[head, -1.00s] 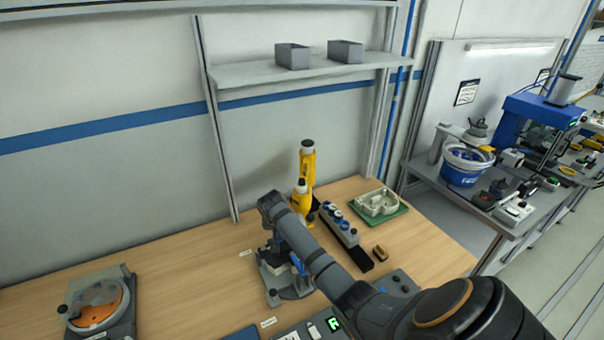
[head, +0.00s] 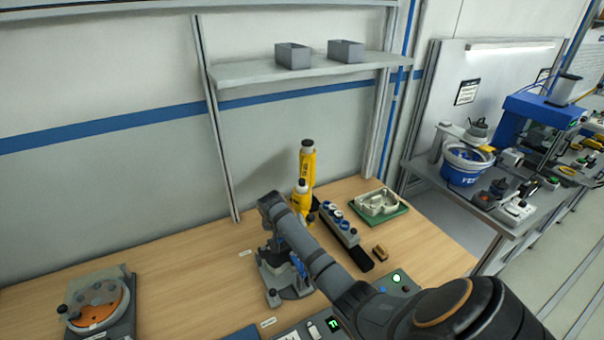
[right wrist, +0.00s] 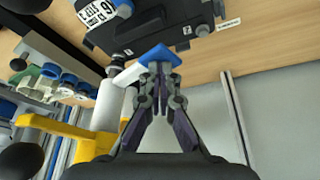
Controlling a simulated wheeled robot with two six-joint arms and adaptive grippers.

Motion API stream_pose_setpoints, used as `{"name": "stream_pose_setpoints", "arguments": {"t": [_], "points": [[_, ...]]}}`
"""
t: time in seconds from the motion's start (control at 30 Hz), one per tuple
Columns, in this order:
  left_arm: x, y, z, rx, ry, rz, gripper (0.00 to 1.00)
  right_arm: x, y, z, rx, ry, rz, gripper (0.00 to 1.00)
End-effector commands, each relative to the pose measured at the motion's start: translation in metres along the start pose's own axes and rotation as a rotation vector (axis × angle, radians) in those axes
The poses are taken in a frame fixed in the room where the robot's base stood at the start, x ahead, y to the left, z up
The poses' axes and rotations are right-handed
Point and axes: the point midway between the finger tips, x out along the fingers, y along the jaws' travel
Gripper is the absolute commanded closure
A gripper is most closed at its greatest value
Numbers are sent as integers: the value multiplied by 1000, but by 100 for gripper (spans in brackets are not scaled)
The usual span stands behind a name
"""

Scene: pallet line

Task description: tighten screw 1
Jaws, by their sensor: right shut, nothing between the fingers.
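The grey fixture (head: 288,284) stands on the wooden bench, partly hidden behind my right arm. In the right wrist view it shows at the top (right wrist: 150,25), with a white label plate and small marks that look like 1 and 2. In the head view the fingertips are hard to make out. My left gripper is out of view.
Yellow tools (head: 307,165) stand behind the fixture. A dark rack with blue-ringed parts (head: 340,225) and a green tray (head: 380,208) are to the right. A control panel (head: 400,290) lies in front. A round orange device (head: 98,303) is far left; bench between is clear.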

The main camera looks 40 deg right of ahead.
Motion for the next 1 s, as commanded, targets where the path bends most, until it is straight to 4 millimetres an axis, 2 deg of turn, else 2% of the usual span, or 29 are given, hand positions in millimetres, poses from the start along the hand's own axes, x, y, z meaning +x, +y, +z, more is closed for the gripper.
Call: {"name": "stream_pose_setpoints", "arguments": {"t": [0.57, 1.0], "points": [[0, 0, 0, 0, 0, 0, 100, 1, 1, 3, -1, -7, 2, 100], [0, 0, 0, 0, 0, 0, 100, -32, 0, -13, 0, -2, 0, 100]]}}
